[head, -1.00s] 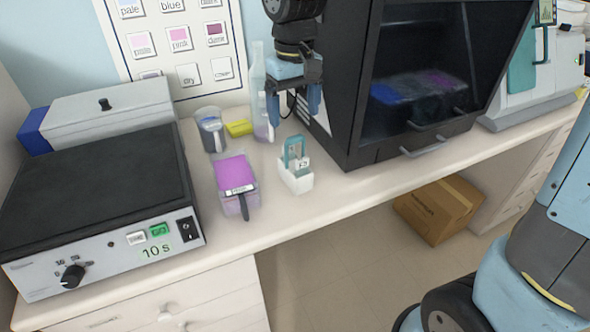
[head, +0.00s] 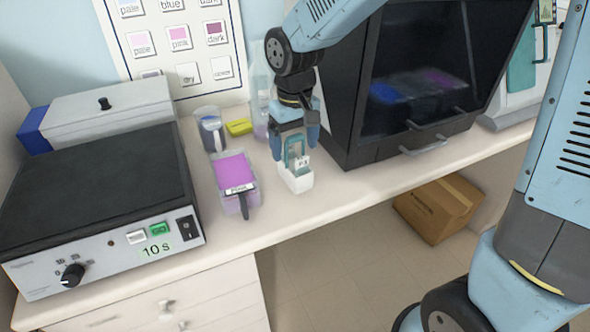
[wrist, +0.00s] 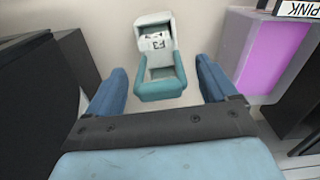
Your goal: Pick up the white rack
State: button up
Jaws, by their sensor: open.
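The white rack (head: 299,183) stands upright on the bench with a teal handle (head: 296,148) on top and a small label on it. In the wrist view the rack (wrist: 153,30) lies ahead, with its teal handle (wrist: 162,88) nearest to me. My gripper (head: 293,145) is open above the rack, with its blue fingers to the left and right of the handle. In the wrist view my gripper (wrist: 160,90) has clear gaps between both fingers and the handle, and nothing is held.
A tub of pink stain (head: 235,172) stands left of the rack. A beaker (head: 210,130), a yellow block (head: 239,127) and a clear bottle (head: 261,100) are behind. The dark cabinet (head: 345,140) is close on the right. A hot plate (head: 95,190) fills the left.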

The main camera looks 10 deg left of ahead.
jog(key=c, duration=1.5)
jog(key=shift+o, duration=0.2)
jog(key=shift+r, duration=0.1)
